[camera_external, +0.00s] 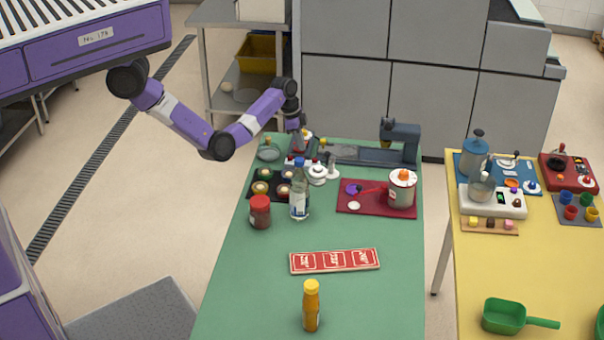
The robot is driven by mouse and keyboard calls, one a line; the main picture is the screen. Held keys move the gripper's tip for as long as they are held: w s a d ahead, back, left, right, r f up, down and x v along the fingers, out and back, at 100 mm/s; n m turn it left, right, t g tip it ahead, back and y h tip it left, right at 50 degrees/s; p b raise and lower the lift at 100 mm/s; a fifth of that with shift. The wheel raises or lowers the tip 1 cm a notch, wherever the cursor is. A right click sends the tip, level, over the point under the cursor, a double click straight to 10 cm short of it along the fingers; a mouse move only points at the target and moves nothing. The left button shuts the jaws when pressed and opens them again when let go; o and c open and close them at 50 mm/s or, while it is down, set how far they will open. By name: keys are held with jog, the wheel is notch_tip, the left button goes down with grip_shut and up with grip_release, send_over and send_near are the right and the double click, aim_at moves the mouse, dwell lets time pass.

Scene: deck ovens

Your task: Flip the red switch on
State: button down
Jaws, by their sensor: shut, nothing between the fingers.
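My purple arm reaches from the left over the far left end of the green table (265,302). My gripper (298,130) points down there, shut and empty. Just below it stands a small cluster with white and red parts (317,172). The red switch cannot be told apart in this cluster, and the gripper partly hides the spot. I cannot tell whether the fingers touch anything.
A clear bottle with a blue cap (299,198) and a red jar (260,212) stand in front of the cluster. A grey machine (400,142) is to the right, behind a pot (402,190) on a red mat. The table's front left is clear.

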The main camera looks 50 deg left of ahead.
jog(key=shift+s+a, duration=0.15)
jog(key=shift+s+a+p, duration=0.5)
jog(key=shift+p, duration=0.3)
jog(key=shift+a+r+p, duration=0.1)
jog(key=shift+r+p, duration=0.5)
jog(key=shift+p, duration=0.1)
jog(key=s+a+p+v, duration=0.1)
jog(key=p+v, duration=0.3)
jog(key=v, duration=0.8)
jog(key=shift+r, duration=0.2)
jog(key=shift+s+a, duration=0.1)
